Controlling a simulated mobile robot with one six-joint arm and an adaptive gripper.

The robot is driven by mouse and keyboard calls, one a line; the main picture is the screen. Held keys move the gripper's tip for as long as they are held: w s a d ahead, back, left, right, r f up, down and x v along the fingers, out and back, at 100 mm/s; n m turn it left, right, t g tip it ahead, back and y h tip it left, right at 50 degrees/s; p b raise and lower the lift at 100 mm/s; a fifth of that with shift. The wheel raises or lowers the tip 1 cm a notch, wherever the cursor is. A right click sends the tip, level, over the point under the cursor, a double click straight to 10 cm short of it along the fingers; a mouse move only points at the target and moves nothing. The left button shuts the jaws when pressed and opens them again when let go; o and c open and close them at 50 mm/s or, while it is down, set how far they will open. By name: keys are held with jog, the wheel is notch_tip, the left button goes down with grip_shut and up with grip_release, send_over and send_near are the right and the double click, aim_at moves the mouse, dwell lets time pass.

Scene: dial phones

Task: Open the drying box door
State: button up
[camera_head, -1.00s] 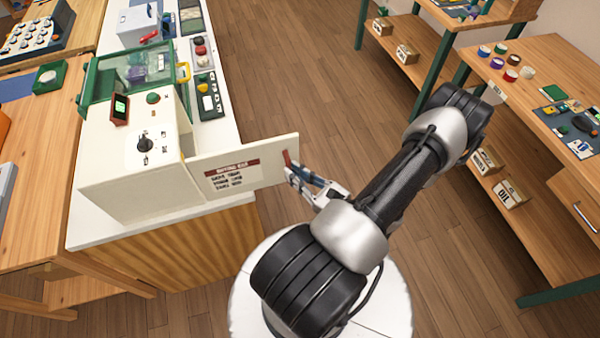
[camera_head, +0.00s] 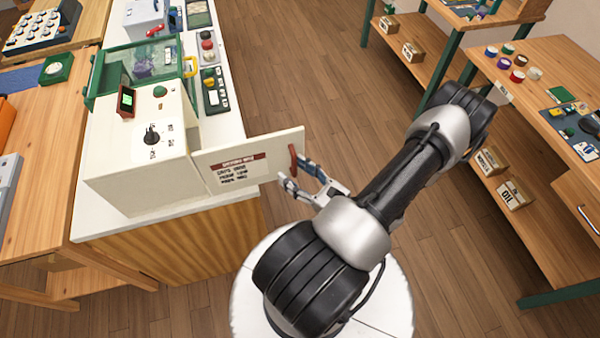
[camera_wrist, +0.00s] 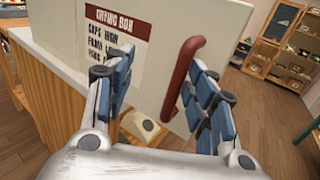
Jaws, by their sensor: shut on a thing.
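The drying box (camera_head: 150,160) is a cream cabinet on the white counter. Its door (camera_head: 222,182), with a red-headed label, stands swung out to the right; it also shows in the wrist view (camera_wrist: 75,45). A red handle (camera_head: 293,157) is near the door's free edge, and the wrist view shows the handle (camera_wrist: 181,75) upright. My gripper (camera_head: 301,176) is at the handle. In the wrist view my gripper (camera_wrist: 160,92) has a finger either side of the handle, which lies by the right finger. A gap shows toward the left finger; the contact is hard to see.
A green-framed clear lid (camera_head: 140,65) stands behind the box. A workbench (camera_head: 545,75) with colored reels is at the right. Wooden floor (camera_head: 290,80) lies open between counter and bench. A wooden cabinet (camera_wrist: 280,45) stands beyond in the wrist view.

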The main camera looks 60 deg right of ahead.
jog(key=v, duration=1.2)
dwell(0.4)
